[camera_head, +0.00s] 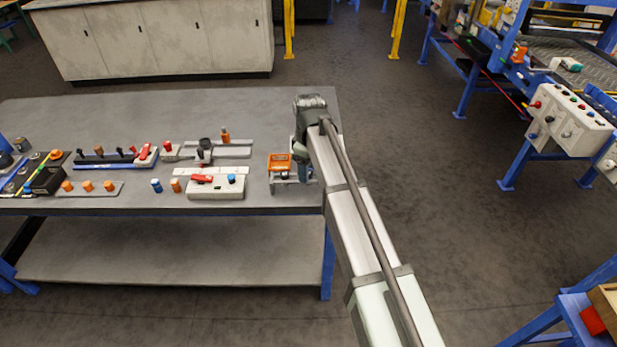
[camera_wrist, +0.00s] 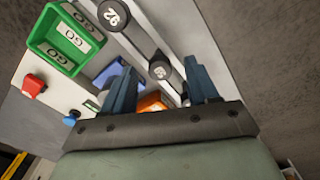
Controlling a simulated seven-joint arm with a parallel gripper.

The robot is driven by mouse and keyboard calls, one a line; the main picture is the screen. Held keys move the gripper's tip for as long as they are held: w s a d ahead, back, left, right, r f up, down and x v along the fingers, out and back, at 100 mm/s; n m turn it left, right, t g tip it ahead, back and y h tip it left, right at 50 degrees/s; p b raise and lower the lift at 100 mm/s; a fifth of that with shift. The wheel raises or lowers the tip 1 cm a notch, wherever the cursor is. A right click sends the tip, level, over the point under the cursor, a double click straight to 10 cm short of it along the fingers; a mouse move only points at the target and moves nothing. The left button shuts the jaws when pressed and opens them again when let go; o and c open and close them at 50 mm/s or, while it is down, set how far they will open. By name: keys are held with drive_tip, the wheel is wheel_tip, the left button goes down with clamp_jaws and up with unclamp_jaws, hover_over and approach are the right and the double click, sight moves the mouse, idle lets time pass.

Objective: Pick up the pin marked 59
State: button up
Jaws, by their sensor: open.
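In the wrist view a dark round-topped pin (camera_wrist: 158,71) with a white number label shows between my fingertips. Its label looks like 59 or 65, small and turned. A second dark pin (camera_wrist: 113,15), its label reading like 92 or 26, stands beyond it on the same grey strip. My gripper (camera_wrist: 159,68) is open, one blue-grey finger on each side of the nearer pin in the picture. I cannot tell whether the fingers reach down around it or touch it. In the head view my arm hides most of the gripper and these pins.
A green bin (camera_wrist: 60,40), a red knob (camera_wrist: 34,86) and a blue knob (camera_wrist: 71,118) lie to the left. An orange bin (camera_head: 280,162) is close beside the gripper. The grey table (camera_head: 90,112) holds several fixtures leftward; its right edge is close.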

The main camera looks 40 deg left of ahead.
drive_tip(key=shift+f, duration=0.35)
drive_tip(key=shift+c, duration=0.3)
clamp_jaws()
